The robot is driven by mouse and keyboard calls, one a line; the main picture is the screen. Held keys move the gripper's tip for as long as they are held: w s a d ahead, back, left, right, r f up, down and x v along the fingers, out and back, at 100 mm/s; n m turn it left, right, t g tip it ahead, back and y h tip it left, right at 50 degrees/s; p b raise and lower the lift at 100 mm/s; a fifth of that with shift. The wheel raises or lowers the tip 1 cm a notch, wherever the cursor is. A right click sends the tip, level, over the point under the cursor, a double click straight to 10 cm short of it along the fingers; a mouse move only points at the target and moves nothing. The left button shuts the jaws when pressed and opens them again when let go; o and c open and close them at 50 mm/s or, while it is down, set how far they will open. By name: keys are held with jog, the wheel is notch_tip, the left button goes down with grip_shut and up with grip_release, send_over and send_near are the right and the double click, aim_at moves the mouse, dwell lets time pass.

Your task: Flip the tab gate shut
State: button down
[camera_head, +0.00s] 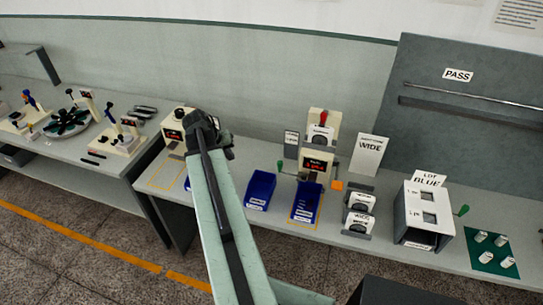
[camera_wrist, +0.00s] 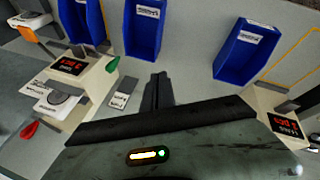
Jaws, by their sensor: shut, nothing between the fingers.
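I cannot tell for sure which part is the tab gate. A spindle station (camera_head: 314,165) with a red display, a green handle (camera_head: 281,165) and an orange tab (camera_head: 337,185) stands mid-bench in the head view. In the wrist view a display unit (camera_wrist: 72,68) is at left with an orange piece (camera_wrist: 28,34) beyond it, and another display unit (camera_wrist: 283,122) is at right. My gripper (camera_wrist: 158,88) is shut and empty above the bench, apart from both units. In the head view my gripper (camera_head: 207,130) is mostly hidden by my arm.
Blue bins (camera_head: 260,189) (camera_head: 306,201) stand on the bench. A small grey-white plate (camera_wrist: 123,92) lies near my fingers. A white box marked BLUE (camera_head: 424,212) with a green handle and a green mat (camera_head: 492,255) are at right. Another bench (camera_head: 75,160) is at left.

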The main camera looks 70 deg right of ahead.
jog(key=s+d+r+m+g, duration=0.1)
jog(key=s+d, duration=0.5)
jog(key=s, duration=0.1)
jog(key=shift+s+r+m+h, duration=0.25)
jog(key=shift+r+m+h, duration=0.05)
jog(key=shift+m, duration=0.1)
jog(key=s+b+x, duration=0.2)
jog(key=b+x, duration=0.7)
jog(key=x, duration=0.3)
jog(key=shift+s+d+b, duration=0.15)
jog(key=shift+s+b, duration=0.25)
jog(key=shift+s, duration=0.1)
jog(key=shift+s+r, duration=0.1)
